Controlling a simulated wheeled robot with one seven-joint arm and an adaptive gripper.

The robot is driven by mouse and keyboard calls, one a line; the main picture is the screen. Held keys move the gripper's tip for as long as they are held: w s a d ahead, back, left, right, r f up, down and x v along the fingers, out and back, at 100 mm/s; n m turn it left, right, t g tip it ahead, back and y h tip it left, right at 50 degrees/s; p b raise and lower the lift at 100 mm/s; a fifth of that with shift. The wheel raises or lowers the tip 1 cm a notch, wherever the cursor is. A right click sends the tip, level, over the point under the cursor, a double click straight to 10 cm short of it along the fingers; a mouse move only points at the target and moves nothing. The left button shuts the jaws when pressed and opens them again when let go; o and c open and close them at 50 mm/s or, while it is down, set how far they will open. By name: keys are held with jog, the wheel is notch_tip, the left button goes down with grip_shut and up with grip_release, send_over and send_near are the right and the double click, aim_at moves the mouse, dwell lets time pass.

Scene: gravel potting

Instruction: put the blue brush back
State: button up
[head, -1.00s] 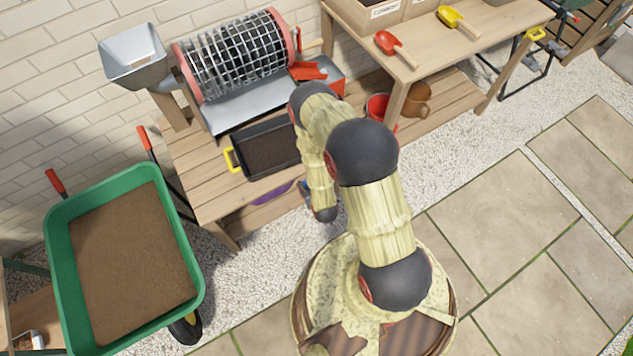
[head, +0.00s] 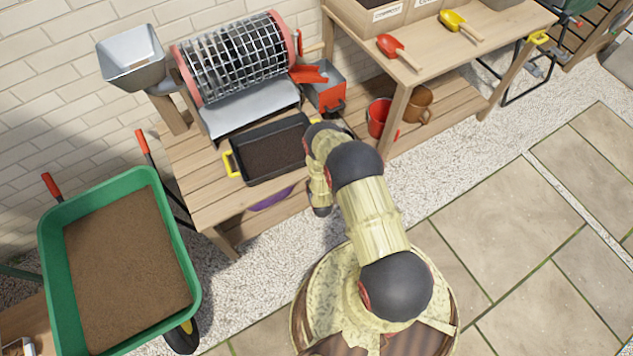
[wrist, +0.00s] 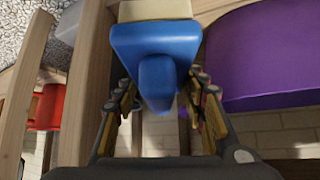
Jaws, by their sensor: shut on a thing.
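The blue brush (wrist: 155,52) shows in the wrist view, with a blue body and handle and a cream part at the top of the picture. My gripper (wrist: 156,100) is shut on its blue handle, with one finger on each side. In the head view my arm bends down at the front of the wooden workbench, and my gripper and the brush are hidden there. A purple thing (wrist: 265,55) is close to the right of the brush in the wrist view; it also shows under the bench top in the head view (head: 270,198).
A black tray of soil with yellow handles (head: 245,178) stands on the bench (head: 190,175) below the sieve drum (head: 237,58). A red bucket (head: 378,118) and brown pot (head: 420,105) stand on the lower shelf. A green wheelbarrow (head: 52,270) is at left.

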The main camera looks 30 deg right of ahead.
jog(key=b+x, duration=0.1)
jog(key=x, duration=0.3)
jog(key=d+b+x, duration=0.1)
jog(key=b+x, duration=0.1)
jog(key=x, duration=0.2)
jog(key=d+r+b+x, duration=0.1)
jog(key=b+x, duration=0.1)
jog(key=x, duration=0.3)
jog(key=shift+w+a, duration=0.1)
jog(key=shift+w, duration=0.05)
notch_tip(320, 180, down, 3)
jog(key=shift+w+f+b, duration=0.15)
jog(key=shift+f+b, duration=0.1)
jog(key=shift+b, duration=0.65)
jog(key=shift+r, duration=0.1)
jog(key=o, duration=1.2)
jog(key=shift+o, duration=0.7)
